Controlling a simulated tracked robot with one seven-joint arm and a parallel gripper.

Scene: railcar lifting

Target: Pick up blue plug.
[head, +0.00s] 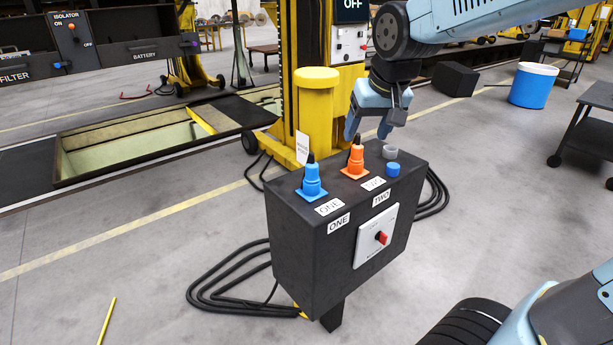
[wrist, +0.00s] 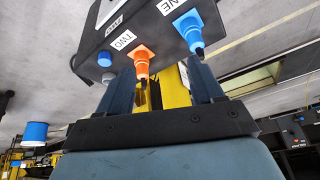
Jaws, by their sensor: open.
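The blue plug (head: 311,182) stands upright in a blue square socket on the dark box's top, at the label ONE. In the wrist view the blue plug (wrist: 188,27) lies beyond the right fingertip. The orange plug (head: 356,160) stands to its right at the label TWO; it also shows in the wrist view (wrist: 142,62). My gripper (head: 367,134) is open and empty, pointing down above the box, close to the orange plug and apart from the blue plug. In the wrist view my gripper (wrist: 160,64) has its fingers spread.
The dark box (head: 300,255) has a red switch (head: 381,237) on its front. A grey cap (head: 390,151) and a blue cap (head: 392,169) sit on its top at right. A yellow post (head: 316,115) stands close behind. Cables (head: 225,300) lie on the floor.

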